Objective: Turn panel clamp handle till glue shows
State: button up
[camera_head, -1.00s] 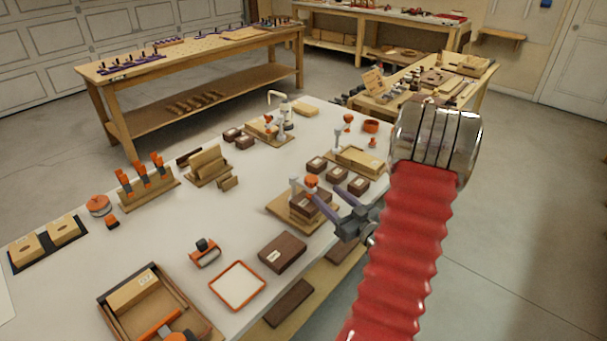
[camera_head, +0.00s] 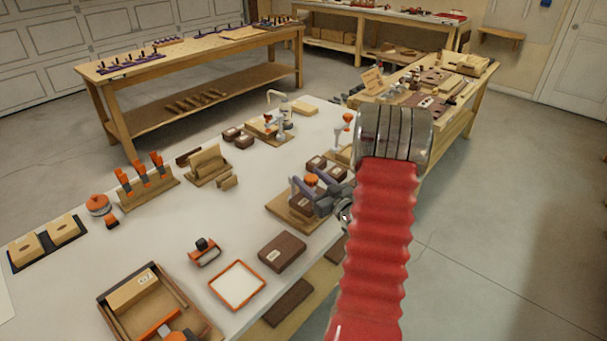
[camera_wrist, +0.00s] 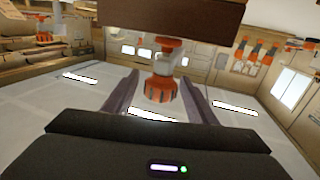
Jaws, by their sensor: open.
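The panel clamp has an orange handle (camera_head: 311,179) and stands over a wooden base board (camera_head: 285,208) near the bench's right edge. My gripper (camera_head: 312,185) is open at the clamp, its two purple-grey fingers one on each side of the handle in the head view. In the wrist view the orange ribbed handle (camera_wrist: 161,88) sits between my spread fingers, with a gap on both sides. A brown panel (camera_wrist: 170,18) spans the top of that view. My arm and gripper body hide part of the clamp. I cannot see any glue.
Dark blocks (camera_head: 317,163) and a light wood piece stand just behind the clamp. A loose brown block (camera_head: 282,251) and an orange-rimmed tray (camera_head: 238,284) lie in front. A white-posted clamp (camera_head: 347,122) stands farther back.

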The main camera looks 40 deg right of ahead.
jog(key=shift+w+d, duration=0.15)
jog(key=shift+w, duration=0.75)
jog(key=shift+w+d, duration=0.1)
jog(key=shift+w, duration=0.75)
jog(key=shift+c, duration=0.6)
jog(key=c, duration=0.9)
jog(key=shift+c, duration=0.2)
